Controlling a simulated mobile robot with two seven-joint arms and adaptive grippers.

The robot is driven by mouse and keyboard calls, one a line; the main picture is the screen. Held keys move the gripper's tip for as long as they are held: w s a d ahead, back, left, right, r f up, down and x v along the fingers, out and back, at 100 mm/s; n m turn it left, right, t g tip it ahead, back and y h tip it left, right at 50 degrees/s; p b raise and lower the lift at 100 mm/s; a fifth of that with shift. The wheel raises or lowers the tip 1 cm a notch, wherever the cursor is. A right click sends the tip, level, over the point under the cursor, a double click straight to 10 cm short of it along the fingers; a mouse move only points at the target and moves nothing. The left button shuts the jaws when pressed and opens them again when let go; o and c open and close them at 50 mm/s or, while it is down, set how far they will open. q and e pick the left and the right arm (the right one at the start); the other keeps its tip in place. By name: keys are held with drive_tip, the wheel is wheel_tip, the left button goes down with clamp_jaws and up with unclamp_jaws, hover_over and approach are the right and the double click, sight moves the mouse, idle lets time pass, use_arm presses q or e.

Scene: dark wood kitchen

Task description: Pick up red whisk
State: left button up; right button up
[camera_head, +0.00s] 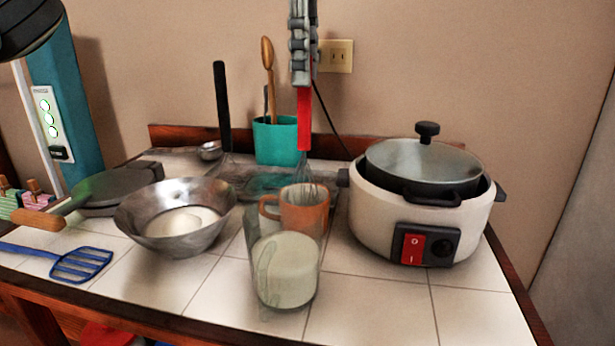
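The red whisk (304,120) hangs upright, its red handle up and its wires down at the orange mug (312,212). I cannot tell whether the wire tips are inside the mug or behind it. My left gripper (304,82) comes down from the top edge, seen nearly edge-on. Its fingers are around the upper part of the red handle and look shut on it; they hide the handle's top end. My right gripper is not in view.
A clear glass jar with pale contents (286,272) stands in front of the mug. A metal bowl (170,238) is left, a white cooker (372,223) right. Behind are a teal crock (275,142) and an upright black handle (222,105). The front tiles at right are clear.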

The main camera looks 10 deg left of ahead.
sight(302, 150)
use_arm(q)
drive_tip(key=shift+f, duration=0.35)
drive_tip(key=f, duration=0.3)
drive_tip(key=shift+w+a+f, duration=0.35)
drive_tip(key=f, duration=0.3)
drive_tip(key=shift+w+a, duration=0.1)
drive_tip(key=shift+w, duration=0.15)
drive_tip(key=shift+f, duration=0.2)
drive_tip(key=shift+c, duration=1.1)
drive_tip(key=c, duration=0.5)
clamp_jaws()
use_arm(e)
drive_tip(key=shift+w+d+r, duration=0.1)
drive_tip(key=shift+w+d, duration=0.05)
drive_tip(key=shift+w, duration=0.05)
